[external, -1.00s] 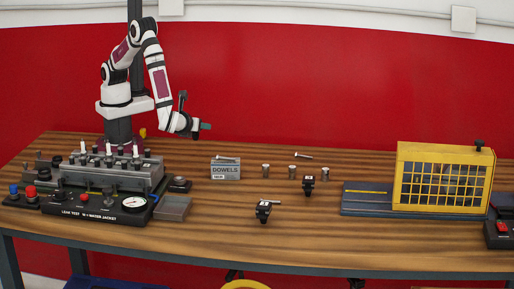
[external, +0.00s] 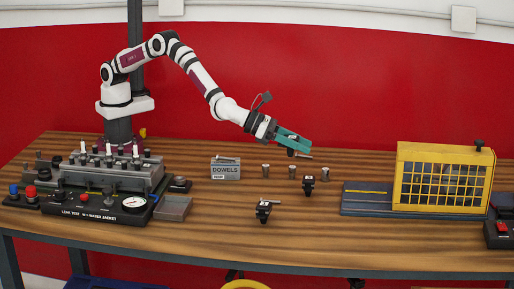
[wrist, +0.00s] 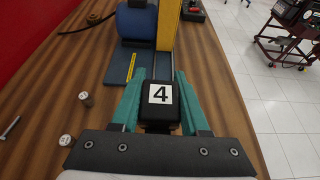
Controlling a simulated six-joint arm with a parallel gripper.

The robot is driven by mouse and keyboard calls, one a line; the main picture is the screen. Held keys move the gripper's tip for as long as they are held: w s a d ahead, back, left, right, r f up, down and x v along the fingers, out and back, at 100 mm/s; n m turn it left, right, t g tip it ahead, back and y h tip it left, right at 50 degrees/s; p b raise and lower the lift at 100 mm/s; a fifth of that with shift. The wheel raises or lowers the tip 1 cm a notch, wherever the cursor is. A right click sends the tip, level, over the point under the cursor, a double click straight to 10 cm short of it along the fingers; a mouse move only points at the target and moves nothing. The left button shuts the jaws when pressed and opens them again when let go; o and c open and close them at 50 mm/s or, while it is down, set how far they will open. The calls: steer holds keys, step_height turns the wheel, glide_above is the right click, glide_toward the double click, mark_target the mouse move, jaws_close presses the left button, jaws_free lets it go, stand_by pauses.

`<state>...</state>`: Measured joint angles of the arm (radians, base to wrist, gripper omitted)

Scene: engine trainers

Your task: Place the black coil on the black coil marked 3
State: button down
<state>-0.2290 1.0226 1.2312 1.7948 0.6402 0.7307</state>
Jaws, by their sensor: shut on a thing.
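My gripper (external: 305,143) has teal fingers and is shut on a black coil (wrist: 160,108) with a white label reading 4, seen in the wrist view between the fingers. In the external view my gripper is over the back middle of the table, with a small dark part of the held coil showing just below the fingers. Two other black coils stand on the table, one (external: 308,186) at the centre and one (external: 263,212) nearer the front. Their labels are too small to read, so I cannot tell which is marked 3.
The engine test block (external: 115,178) with a gauge stands at the left, beside a grey DOWELS box (external: 225,171). Several metal cylinders (external: 326,174) stand near the centre. A yellow cage (external: 443,177) on a blue base is at the right.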

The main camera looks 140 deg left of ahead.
steer(key=shift+w+a+f, duration=0.1)
steer(key=shift+a+f, duration=1.75)
steer(key=shift+f, duration=0.25)
steer(key=shift+w+a+f, duration=0.1)
steer(key=shift+a+f, duration=1.7)
steer(key=shift+f, duration=0.3)
steer(key=shift+f, duration=0.1)
steer(key=shift+c, duration=2)
jaws_free()
